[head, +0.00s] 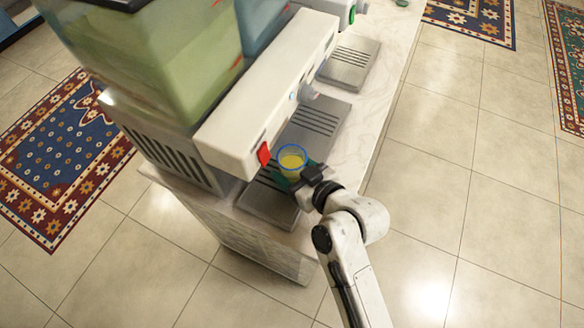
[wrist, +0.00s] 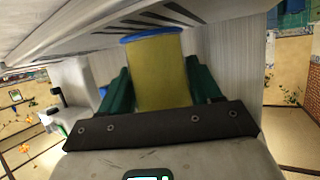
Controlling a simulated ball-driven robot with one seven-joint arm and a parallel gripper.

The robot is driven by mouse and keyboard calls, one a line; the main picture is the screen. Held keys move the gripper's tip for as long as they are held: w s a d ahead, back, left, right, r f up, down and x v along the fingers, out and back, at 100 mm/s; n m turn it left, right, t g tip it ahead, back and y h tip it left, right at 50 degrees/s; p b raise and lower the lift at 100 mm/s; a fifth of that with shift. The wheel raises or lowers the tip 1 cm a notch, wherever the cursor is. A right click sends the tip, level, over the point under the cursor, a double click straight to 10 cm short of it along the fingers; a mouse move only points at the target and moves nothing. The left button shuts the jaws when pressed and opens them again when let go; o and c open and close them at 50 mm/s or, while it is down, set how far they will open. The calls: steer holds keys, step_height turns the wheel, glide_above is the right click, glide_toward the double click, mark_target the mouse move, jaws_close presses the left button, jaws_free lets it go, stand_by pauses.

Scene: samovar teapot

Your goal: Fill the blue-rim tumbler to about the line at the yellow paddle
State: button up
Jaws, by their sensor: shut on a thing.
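The blue-rim tumbler (head: 291,151) is over the near drip tray, just right of the red paddle (head: 264,153). Yellow shows inside it below the rim. In the wrist view the tumbler (wrist: 158,75) looks yellow almost up to its blue rim, and no fill line can be made out. My gripper (head: 295,177) is shut on the tumbler; its green fingers (wrist: 161,88) lie on either side of it in the wrist view. I cannot tell whether the tumbler touches the tray. I cannot make out a yellow paddle.
The dispenser's white front (head: 270,95) stands close left of the tumbler, below a tank of yellow-green liquid (head: 180,60). Farther along are a grey-blue tap (head: 307,91), a green-marked tap (head: 351,14) and more drip trays (head: 350,62). The marble counter (head: 375,95) is bare along its right edge.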

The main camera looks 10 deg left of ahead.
steer(key=shift+s+d+b, duration=0.2)
steer(key=shift+s+d, duration=0.35)
steer(key=shift+d, duration=1)
steer(key=shift+s+d+b, duration=0.25)
steer(key=shift+s+d, duration=0.35)
steer(key=shift+d, duration=1)
steer(key=shift+s+d+b, duration=0.2)
steer(key=shift+s+d, duration=0.35)
steer(key=shift+d, duration=1)
